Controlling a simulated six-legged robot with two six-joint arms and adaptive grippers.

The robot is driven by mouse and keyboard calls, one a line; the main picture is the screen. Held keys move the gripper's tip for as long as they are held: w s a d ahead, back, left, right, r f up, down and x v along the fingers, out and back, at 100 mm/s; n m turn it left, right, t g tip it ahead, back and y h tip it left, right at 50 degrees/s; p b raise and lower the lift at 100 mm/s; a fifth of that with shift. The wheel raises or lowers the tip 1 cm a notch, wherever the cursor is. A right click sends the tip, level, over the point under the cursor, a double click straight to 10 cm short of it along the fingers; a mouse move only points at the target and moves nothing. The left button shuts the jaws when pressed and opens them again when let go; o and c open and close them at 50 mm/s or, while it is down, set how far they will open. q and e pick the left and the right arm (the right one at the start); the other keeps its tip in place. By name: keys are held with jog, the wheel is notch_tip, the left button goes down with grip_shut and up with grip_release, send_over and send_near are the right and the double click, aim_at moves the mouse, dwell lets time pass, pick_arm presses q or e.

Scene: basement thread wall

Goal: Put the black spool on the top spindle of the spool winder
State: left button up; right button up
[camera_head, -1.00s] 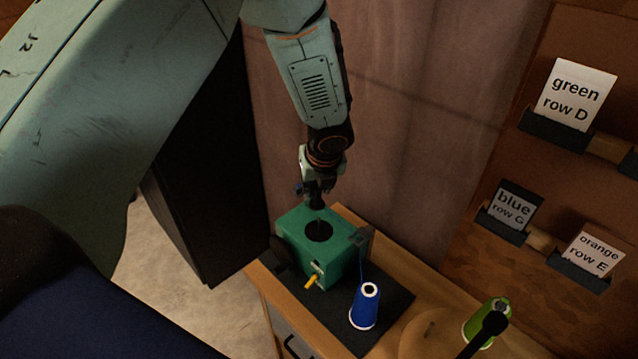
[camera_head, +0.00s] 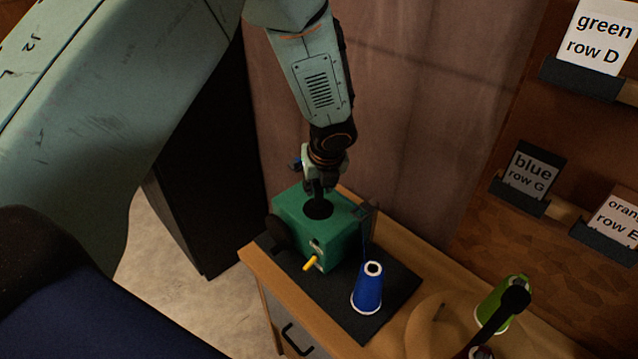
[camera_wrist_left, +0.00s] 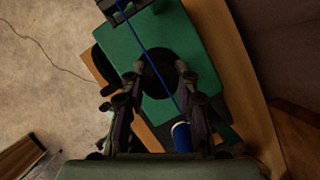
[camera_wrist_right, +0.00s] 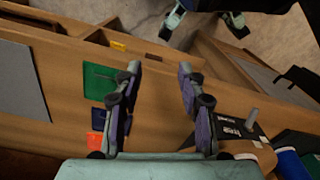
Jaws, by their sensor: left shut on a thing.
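The spool winder (camera_head: 335,237) is a green box with a yellow crank handle, standing on a black mat. My left gripper (camera_head: 319,187) is directly over its top, pointing down, shut on a dark thing that I take for the black spool. The spool is mostly hidden by the fingers and blends with the dark round patch on the winder's top; I cannot tell whether it is around the spindle. In the left wrist view the fingers (camera_wrist_left: 160,72) stand on either side of a black disc. My right gripper (camera_wrist_right: 158,72) is open and empty in its wrist view.
A blue spool (camera_head: 368,290) stands on the mat close to the winder, with a blue thread rising beside the box. A green spool (camera_head: 503,303) is farther right, behind a black rod. Row cards (camera_head: 530,172) are on the wall at right.

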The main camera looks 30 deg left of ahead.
pick_arm(q)
jog(key=shift+a+f, duration=0.15)
jog(key=shift+s+r, duration=0.2)
jog(key=shift+w+f+p, duration=0.15)
jog(key=shift+w+p, duration=0.15)
jog(key=shift+w, duration=0.05)
jog(key=shift+s, duration=0.2)
jog(key=shift+w+f+b, duration=0.15)
jog(key=shift+f+b, duration=0.15)
jog(key=shift+f, duration=0.05)
jog(key=o, duration=0.8)
jog(key=shift+r, duration=0.15)
jog(key=shift+c, duration=0.2)
jog(key=shift+o, duration=0.3)
